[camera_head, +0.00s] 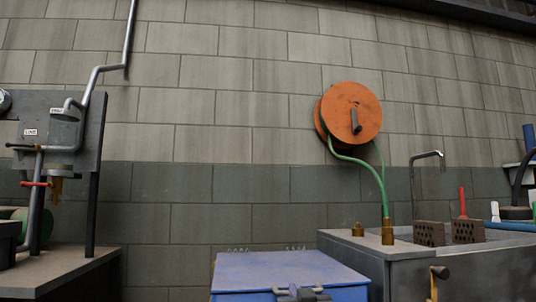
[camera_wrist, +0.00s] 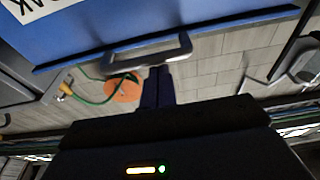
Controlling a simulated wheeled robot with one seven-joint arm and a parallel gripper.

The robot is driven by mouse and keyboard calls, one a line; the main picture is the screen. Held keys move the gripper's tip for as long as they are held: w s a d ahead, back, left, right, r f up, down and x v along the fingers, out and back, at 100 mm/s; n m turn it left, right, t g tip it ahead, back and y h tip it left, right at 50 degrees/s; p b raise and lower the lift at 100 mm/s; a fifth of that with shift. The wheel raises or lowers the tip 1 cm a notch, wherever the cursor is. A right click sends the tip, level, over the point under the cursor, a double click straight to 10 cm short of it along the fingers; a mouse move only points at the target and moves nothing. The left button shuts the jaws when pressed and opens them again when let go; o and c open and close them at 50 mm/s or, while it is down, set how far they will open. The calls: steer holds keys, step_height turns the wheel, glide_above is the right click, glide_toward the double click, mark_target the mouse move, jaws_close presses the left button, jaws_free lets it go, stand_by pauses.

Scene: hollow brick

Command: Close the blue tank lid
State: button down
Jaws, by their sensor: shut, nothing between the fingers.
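The blue tank lid (camera_head: 285,268) shows at the bottom of the head view, lying flat or nearly flat. Whether it is fully seated is not clear. A grey bar handle (camera_head: 288,291) is at its front edge; the handle also shows in the wrist view (camera_wrist: 128,53). The blue tank front (camera_wrist: 150,22), with part of a white label, fills the top of the wrist view. My gripper (camera_wrist: 160,70) is shut and empty, with its fingertips at the handle. Whether they touch it is not clear. In the head view only a dark part of the gripper (camera_head: 308,296) shows.
A grey sink counter (camera_head: 350,246) with brass fittings, bricks and a tap stands right of the tank. A green hose runs from it to an orange wall reel (camera_head: 352,112). A grey workbench (camera_head: 60,272) with pipework stands at the left, with a gap before the tank.

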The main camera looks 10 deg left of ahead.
steer(key=shift+w+a+f+g, duration=0.1)
steer(key=shift+f+g, duration=0.05)
steer(key=shift+f, duration=0.4)
steer(key=shift+a+f+g, duration=0.1)
steer(key=shift+f+g, duration=0.05)
steer(key=shift+f, duration=0.4)
step_height(320, 180, up, 6)
steer(key=p, duration=0.3)
steer(key=s+d+f+p, duration=0.2)
steer(key=s+f, duration=0.3)
steer(key=s, duration=0.4)
steer(key=shift+s+d+p, duration=0.15)
steer(key=shift+d+p, duration=0.15)
steer(key=shift+d, duration=0.2)
